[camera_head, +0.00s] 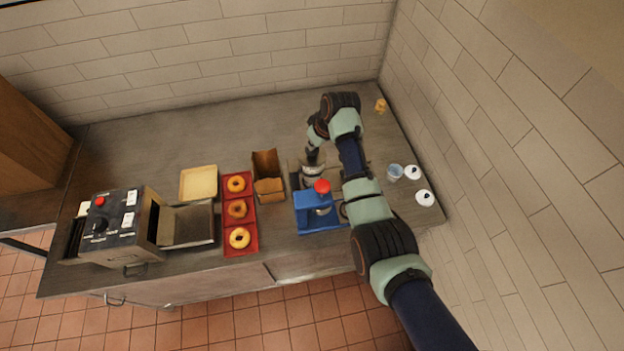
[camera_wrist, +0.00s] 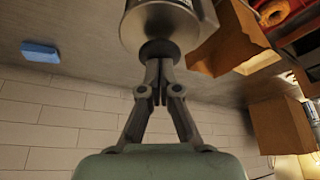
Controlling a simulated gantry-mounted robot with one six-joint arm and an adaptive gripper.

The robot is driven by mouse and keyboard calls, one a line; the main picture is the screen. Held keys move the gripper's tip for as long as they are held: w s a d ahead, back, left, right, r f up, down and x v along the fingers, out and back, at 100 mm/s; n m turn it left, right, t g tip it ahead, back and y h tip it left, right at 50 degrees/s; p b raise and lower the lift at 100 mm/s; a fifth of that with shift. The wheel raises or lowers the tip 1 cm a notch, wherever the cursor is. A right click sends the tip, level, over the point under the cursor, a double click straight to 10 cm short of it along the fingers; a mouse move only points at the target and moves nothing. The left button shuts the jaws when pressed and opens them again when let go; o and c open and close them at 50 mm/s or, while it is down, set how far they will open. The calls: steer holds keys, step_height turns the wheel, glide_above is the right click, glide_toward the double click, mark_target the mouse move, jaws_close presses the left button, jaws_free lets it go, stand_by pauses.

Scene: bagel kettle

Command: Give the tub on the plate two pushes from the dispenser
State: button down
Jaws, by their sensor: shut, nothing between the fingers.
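My gripper (camera_wrist: 158,62) is shut and empty, its fingertips together at a dark knob (camera_wrist: 159,48) on top of a metal cylinder (camera_wrist: 165,25), which looks like the dispenser. Fingertips and knob seem to touch, but I cannot tell for certain. In the head view the metal cylinder (camera_head: 312,176) stands behind a blue stand with a red top (camera_head: 310,212), and my gripper (camera_head: 312,156) comes down on it from above. I cannot make out the plate or the tub; my arm and the cylinder may hide them.
Left of the cylinder are a brown paper box (camera_head: 268,188), a red tray (camera_head: 238,250) with bagels, a cream board (camera_head: 198,183) and a dark machine (camera_head: 125,222). At right, by the wall, are a clear cup (camera_head: 395,172) and two white-topped containers (camera_head: 424,198).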

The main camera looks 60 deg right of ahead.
steer(key=shift+r+p, duration=2)
steer(key=shift+r, duration=0.35)
step_height(320, 180, up, 6)
steer(key=p, duration=0.5)
steer(key=shift+p, duration=0.3)
